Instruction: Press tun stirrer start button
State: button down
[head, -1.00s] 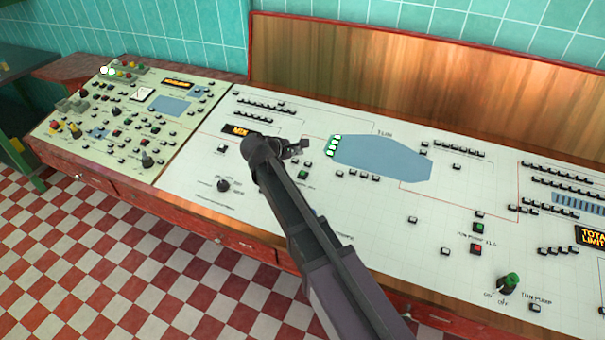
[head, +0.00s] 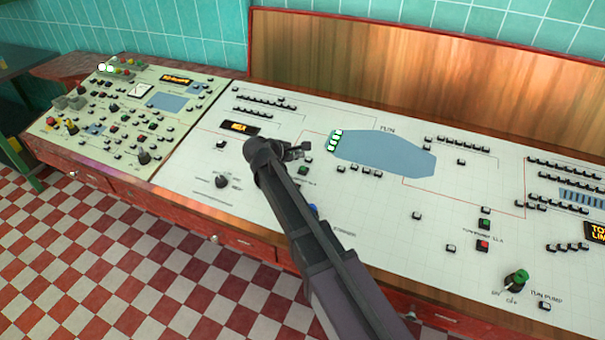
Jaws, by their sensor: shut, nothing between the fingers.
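My gripper (head: 299,151) is over the white control panel (head: 390,228), left of the blue tun shape (head: 385,154). It looks shut and empty. A small green button (head: 303,170) sits just below the fingertips in the picture. Its label is too small to read, so I cannot tell whether it is the tun stirrer start button. The gap between fingertips and panel is unclear. A blue control (head: 313,209) shows partly beside my arm, which hides the panel around it.
A black knob (head: 222,181) and an orange-lit display (head: 239,127) lie left of my arm. To the right are a green button (head: 485,223), a red button (head: 483,245) and a green knob (head: 516,281). A wooden backboard (head: 400,70) rises behind the panel.

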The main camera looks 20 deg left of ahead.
aim_at(300, 171)
jog(key=shift+w+f+b, duration=0.25)
jog(key=shift+f+b, duration=0.7)
jog(key=shift+f, duration=0.2)
jog(key=shift+w+f+b, duration=0.2)
jog(key=shift+f+b, duration=0.75)
jog(key=shift+f, duration=0.15)
jog(key=shift+w+d+f+b, duration=0.1)
jog(key=shift+w+f+b, duration=0.05)
jog(key=shift+f+b, duration=0.65)
dwell(0.8)
jog(key=shift+r, duration=0.1)
jog(key=shift+r+p, duration=0.7)
jog(key=shift+p, duration=0.1)
jog(key=shift+s+r, duration=0.15)
jog(key=shift+s, duration=0.05)
jog(key=shift+s+r+p, duration=0.25)
jog(key=shift+r+p, duration=0.95)
jog(key=shift+p, duration=0.05)
jog(key=shift+s+r+p, duration=0.2)
jog(key=shift+r+p, duration=0.95)
jog(key=shift+p, duration=0.1)
